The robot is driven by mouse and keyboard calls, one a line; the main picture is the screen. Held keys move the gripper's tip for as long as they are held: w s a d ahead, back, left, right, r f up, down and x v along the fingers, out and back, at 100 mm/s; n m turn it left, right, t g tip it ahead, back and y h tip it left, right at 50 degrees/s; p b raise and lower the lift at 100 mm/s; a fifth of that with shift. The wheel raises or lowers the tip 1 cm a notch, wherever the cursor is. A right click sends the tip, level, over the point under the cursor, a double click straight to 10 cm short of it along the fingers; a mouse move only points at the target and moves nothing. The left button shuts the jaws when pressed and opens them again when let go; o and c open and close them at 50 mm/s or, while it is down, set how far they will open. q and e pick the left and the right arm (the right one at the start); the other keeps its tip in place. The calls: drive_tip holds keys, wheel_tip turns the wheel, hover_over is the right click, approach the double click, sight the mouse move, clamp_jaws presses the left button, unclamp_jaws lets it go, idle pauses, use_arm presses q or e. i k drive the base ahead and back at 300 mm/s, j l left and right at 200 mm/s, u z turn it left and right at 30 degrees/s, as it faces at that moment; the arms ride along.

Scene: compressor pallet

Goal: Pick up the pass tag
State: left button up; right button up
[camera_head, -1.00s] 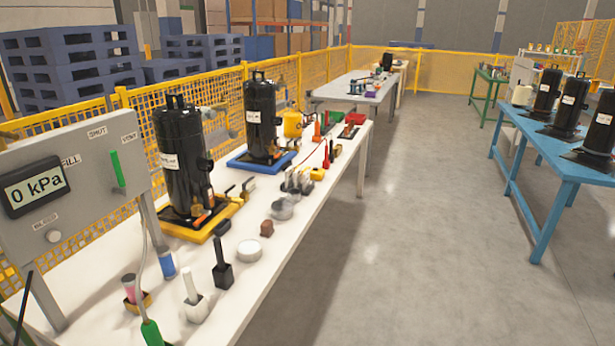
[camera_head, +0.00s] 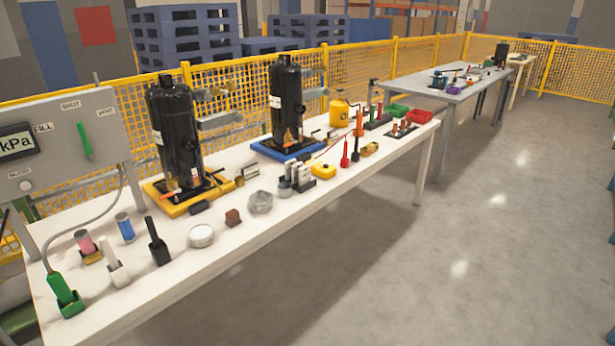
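I cannot make out a pass tag for certain in this view. The white workbench (camera_head: 165,275) runs from the lower left to the middle right with many small items on it. Two black compressors stand upright on the bench, one (camera_head: 175,135) over a yellow base and one (camera_head: 287,95) over a blue base. Neither of my grippers is in view.
A grey panel (camera_head: 75,130) with a gauge stands at the bench's left end. A green-handled tool (camera_head: 62,290) sits at the near corner. A grey table (camera_head: 450,90) stands farther back. Yellow mesh fence (camera_head: 355,70) runs behind. The floor (camera_head: 470,250) at right is clear.

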sight(305, 172)
drive_tip(key=i+l, duration=0.25)
drive_tip(key=i, duration=0.2)
drive_tip(key=i+l+u, duration=0.15)
drive_tip(key=i, duration=0.3)
drive_tip(key=i+l, duration=0.4)
